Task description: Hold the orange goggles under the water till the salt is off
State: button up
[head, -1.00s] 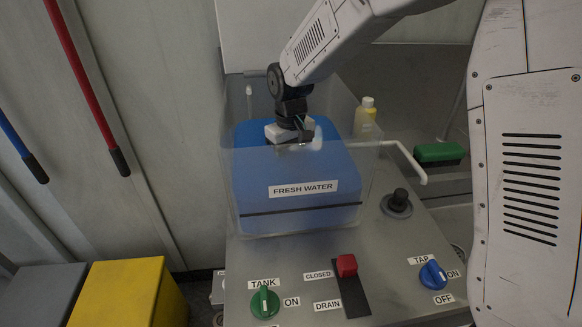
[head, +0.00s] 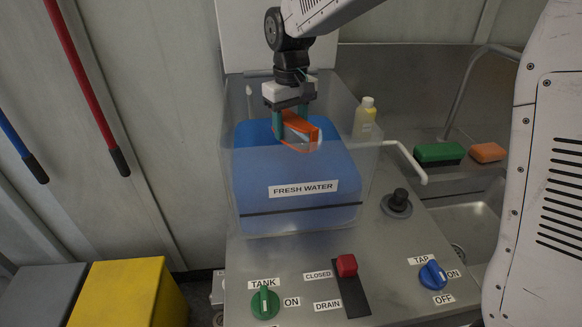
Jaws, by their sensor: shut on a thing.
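The orange goggles (head: 297,132) are between the fingers of my gripper (head: 291,118), which is shut on them. They show orange with a pale, clear lens side at the right, and hang over the clear tank (head: 372,165) labelled FRESH WATER. The blue water (head: 260,165) fills much of the tank. The goggles appear to be above the water surface, with the blue behind them. Whether salt is on them is too small to tell.
In front are a green TANK knob (head: 265,303), a red DRAIN slider (head: 347,265) near CLOSED and a blue TAP knob (head: 433,274). A white pipe (head: 408,160) juts from the tank's right.

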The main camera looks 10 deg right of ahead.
aim_at(290, 117)
notch_tip(290, 117, up, 14)
jog(key=shift+r, duration=0.25)
dwell(0.8)
jog(key=shift+s, duration=0.1)
dwell(1.6)
